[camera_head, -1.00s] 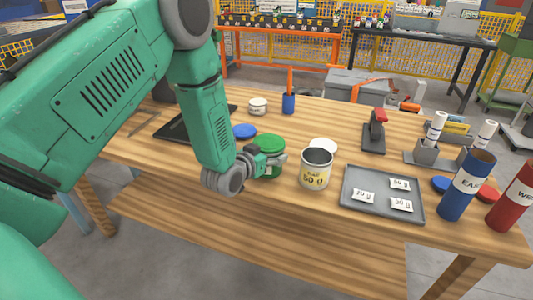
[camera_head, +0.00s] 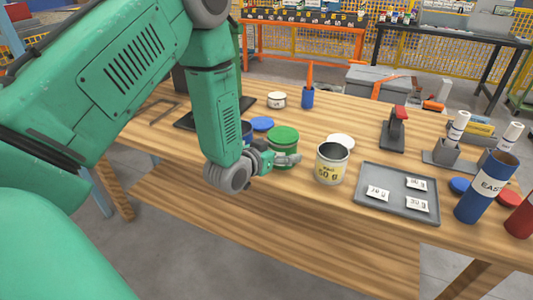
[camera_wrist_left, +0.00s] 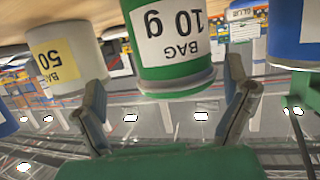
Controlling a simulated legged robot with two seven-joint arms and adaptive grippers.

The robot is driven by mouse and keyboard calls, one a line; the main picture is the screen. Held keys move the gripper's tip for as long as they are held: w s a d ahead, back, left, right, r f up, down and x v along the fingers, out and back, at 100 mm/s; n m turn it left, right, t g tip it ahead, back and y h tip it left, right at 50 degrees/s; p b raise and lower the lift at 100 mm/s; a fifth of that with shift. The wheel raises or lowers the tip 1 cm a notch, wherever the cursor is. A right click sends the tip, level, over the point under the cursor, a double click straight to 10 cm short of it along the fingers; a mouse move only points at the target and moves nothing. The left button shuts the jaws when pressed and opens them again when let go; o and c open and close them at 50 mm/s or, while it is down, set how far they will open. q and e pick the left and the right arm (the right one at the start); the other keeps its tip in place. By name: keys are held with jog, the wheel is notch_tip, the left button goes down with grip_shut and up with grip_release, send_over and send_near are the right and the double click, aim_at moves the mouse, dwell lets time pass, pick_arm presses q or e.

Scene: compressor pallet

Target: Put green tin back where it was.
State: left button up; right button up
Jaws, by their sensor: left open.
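The green tin (camera_head: 283,139) stands upright on the wooden table with its green lid up. In the left wrist view, which is upside down, the green tin (camera_wrist_left: 172,82) shows a white "BAG 10 g" label. My left gripper (camera_head: 284,159) is low in front of the tin, on the near side. In the wrist view its fingers (camera_wrist_left: 168,105) are spread apart with the tin's body beyond and between them. I cannot tell whether a finger touches it. My right gripper is not in view.
An open cream 50 g tin (camera_head: 331,168) stands just right of the green tin. A partly hidden blue tin (camera_head: 247,133) is to its left. A grey tray (camera_head: 398,205) with several labelled bags lies farther right. Blue (camera_head: 486,188) and red (camera_head: 522,215) cylinders stand at the right.

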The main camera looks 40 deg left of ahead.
pick_arm(q)
jog(key=s+a+r, duration=0.1)
jog(key=s+a, duration=0.1)
jog(key=s, duration=0.5)
jog(key=s+d+f+g, duration=0.4)
jog(key=s+f, duration=0.3)
jog(key=s+d+f+g, duration=0.4)
jog(key=s+f, duration=0.3)
jog(key=f, duration=0.1)
jog(key=s+f+g, duration=0.2)
jog(key=s+g, duration=0.1)
jog(key=s, duration=0.4)
jog(key=s+d+f+m+g, duration=0.1)
jog(key=s+f+g, duration=0.2)
jog(key=s, duration=0.4)
jog(key=shift+d+h, duration=0.25)
jog(key=shift+h, duration=0.05)
jog(key=shift+d, duration=0.15)
